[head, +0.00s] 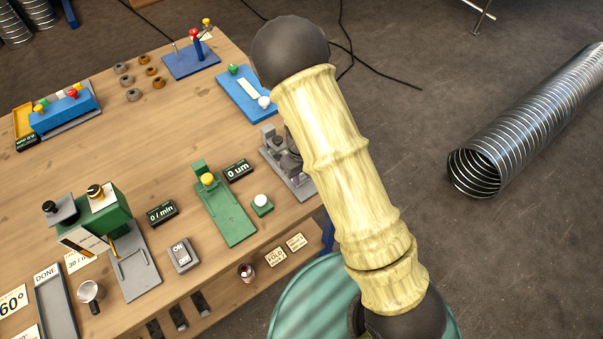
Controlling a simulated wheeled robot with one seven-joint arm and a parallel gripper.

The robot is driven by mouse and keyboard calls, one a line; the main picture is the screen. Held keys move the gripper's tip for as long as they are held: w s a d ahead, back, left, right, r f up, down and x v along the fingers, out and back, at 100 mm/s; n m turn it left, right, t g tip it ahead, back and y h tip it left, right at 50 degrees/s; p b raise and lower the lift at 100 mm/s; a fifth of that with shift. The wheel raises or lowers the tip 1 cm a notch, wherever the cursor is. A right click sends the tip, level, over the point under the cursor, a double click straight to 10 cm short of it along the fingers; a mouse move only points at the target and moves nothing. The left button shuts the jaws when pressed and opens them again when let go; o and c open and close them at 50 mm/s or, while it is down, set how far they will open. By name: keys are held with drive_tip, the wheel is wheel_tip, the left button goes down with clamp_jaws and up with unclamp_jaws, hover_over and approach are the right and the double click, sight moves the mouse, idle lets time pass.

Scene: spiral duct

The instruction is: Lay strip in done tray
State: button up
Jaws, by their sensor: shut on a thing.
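The done tray (42,289) is a long, narrow grey tray at the lower left of the table, with a "DONE" label at its far end. Its visible floor looks bare, and the picture's bottom edge cuts off its near end. I cannot pick out the strip for certain; a pale bar lies on a blue fixture (236,97) near the table's right edge, but I cannot tell what it is. My gripper does not show; my arm's large yellow link and dark joints cover the middle of the view.
A green press-like device (120,222) stands right of the tray, with a small round-headed item (88,291) between. A green flat fixture (232,213), a switch box (181,256) and a grey device (279,164) lie farther right. The table's middle is clear. A spiral duct (540,115) lies on the floor.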

drive_tip(key=shift+s+d+r+b, duration=0.1)
drive_tip(key=shift+s+d+b, duration=0.15)
drive_tip(key=shift+s+d, duration=0.4)
drive_tip(key=shift+s+d+r+b, duration=0.1)
drive_tip(key=shift+s+d+b, duration=0.25)
drive_tip(key=shift+s, duration=0.5)
drive_tip(key=shift+s+d+b, duration=0.2)
drive_tip(key=shift+s+d, duration=0.3)
drive_tip(key=shift+s, duration=0.25)
wheel_tip(320, 180, up, 7)
drive_tip(key=p, duration=0.7)
drive_tip(key=shift+p, duration=0.4)
